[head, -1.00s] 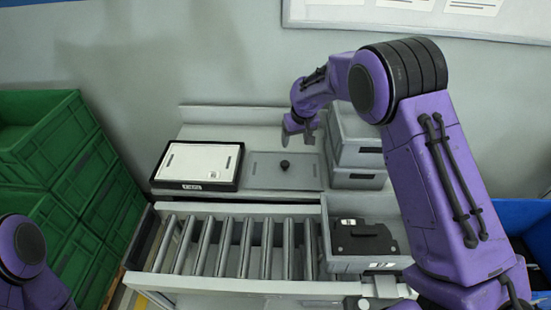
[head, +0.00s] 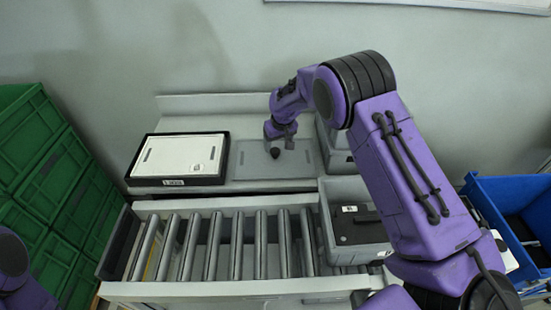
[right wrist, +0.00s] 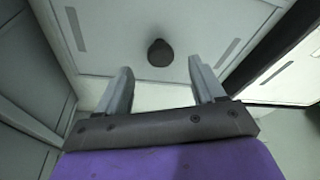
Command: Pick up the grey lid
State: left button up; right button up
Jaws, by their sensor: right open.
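The grey lid (head: 270,168) lies flat on the back bench, a thin plate with a round black knob (head: 275,152) in its middle. It also fills the upper part of the right wrist view (right wrist: 125,30), with the knob (right wrist: 160,52) in front of the fingers. My right gripper (head: 281,136) is over the far part of the lid, close to the knob. In the right wrist view my right gripper (right wrist: 159,68) is open, with nothing between its fingers. Whether the fingers touch the lid cannot be told. My left gripper is out of view.
A white panel in a black tray (head: 180,158) lies left of the lid. Grey crates (head: 337,158) stand close on the right. A grey bin (head: 345,190) with a dark object sits on the roller conveyor (head: 210,245). Green crates are left, a blue bin (head: 512,205) right.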

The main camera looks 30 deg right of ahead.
aim_at(275, 150)
jog(key=p+x, duration=0.2)
jog(key=x, duration=0.3)
jog(key=shift+w+f, duration=0.25)
jog(key=shift+f, duration=0.05)
jog(key=shift+w+f, duration=0.1)
jog(key=shift+f, duration=0.2)
jog(key=c, duration=1.2)
